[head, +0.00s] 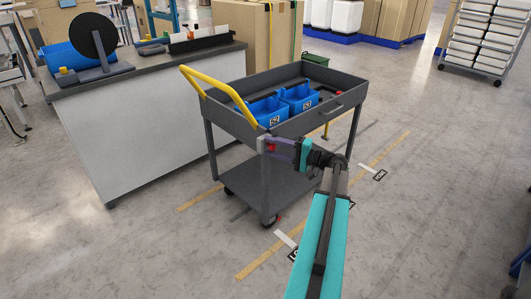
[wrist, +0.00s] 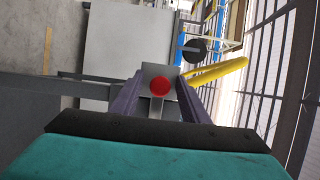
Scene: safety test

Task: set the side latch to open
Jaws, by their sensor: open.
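The side latch shows in the wrist view as a round red knob (wrist: 160,86) on a light grey plate (wrist: 151,70), with a short grey bar below it. In the head view the red knob (head: 271,147) is a small spot at the near corner of the dark grey cart (head: 263,181), below the tray rim. My gripper (head: 277,146) is open at that corner. In the wrist view its two purple fingers stand left and right of the knob, with gaps on both sides. I cannot tell how deep the knob sits between them or which position the latch is in.
The cart's tray holds two blue bins (head: 268,111) and has a yellow handle (head: 196,82) at its left end. A workbench (head: 140,130) stands close behind on the left. The floor at front left and right is clear.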

